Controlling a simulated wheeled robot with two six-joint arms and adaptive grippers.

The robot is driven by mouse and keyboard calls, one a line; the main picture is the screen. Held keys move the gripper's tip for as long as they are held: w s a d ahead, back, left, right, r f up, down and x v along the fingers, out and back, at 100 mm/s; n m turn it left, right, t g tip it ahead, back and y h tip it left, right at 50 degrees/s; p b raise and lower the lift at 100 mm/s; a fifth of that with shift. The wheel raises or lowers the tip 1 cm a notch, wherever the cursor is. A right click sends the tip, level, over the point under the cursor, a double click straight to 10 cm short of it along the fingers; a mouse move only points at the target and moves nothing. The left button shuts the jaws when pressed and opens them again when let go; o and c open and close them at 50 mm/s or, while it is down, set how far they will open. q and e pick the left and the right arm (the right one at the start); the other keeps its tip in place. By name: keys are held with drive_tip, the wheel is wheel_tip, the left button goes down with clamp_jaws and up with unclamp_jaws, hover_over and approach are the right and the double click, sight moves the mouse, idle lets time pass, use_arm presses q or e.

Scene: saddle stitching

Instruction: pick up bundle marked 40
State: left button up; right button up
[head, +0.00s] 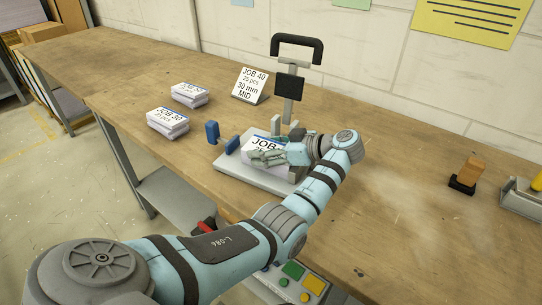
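A white paper bundle (258,143) lies on the light plate (236,171) of the stitching stand, its top printed "JOB"; the number is largely covered by my gripper. My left gripper (262,157) lies over the top and right side of this bundle. Its fingers are seen from above and overlap the bundle, so I cannot tell how far apart they are or whether they touch it. A second bundle (168,121) at left looks marked "JOB 30". A third bundle (189,93) behind it has a label too small to read surely. My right gripper is out of view.
A sign (251,85) reads "JOB 40, 25 pcs, 30 mm, MID". The stand's dark upright and handle (296,47) rise behind the plate. An orange-brown block (467,172) stands at right. The wooden bench (400,190) is clear between.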

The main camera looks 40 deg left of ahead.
use_arm(q)
drive_tip(key=c, duration=1.1)
drive_tip(key=shift+r, duration=0.1)
